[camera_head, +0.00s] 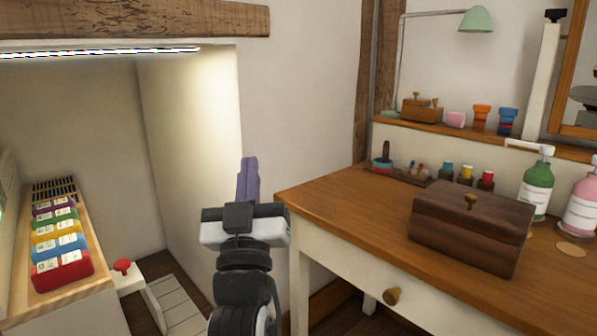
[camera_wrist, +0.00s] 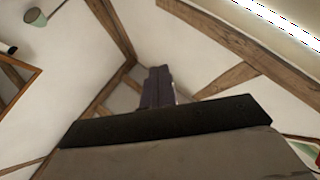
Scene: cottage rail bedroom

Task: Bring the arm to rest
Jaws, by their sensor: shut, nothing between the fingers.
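My gripper (camera_head: 248,178) points upward in the middle of the head view, just left of the wooden desk. Its purple-grey fingers are together with nothing between them. In the wrist view the fingers (camera_wrist: 157,88) also show closed, against the white walls and wooden beams of the upper room. My dark arm rises from the bottom edge of the head view below the gripper. The gripper appears apart from the desk and the wall.
The desk (camera_head: 335,205) at right bears a dark wooden box (camera_head: 470,228) and several small pots and bottles. A green lamp (camera_head: 477,19) stands behind. At left, a shelf (camera_head: 20,270) holds several coloured cases, beside a red-topped knob (camera_head: 122,266). A pale wall stands behind my gripper.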

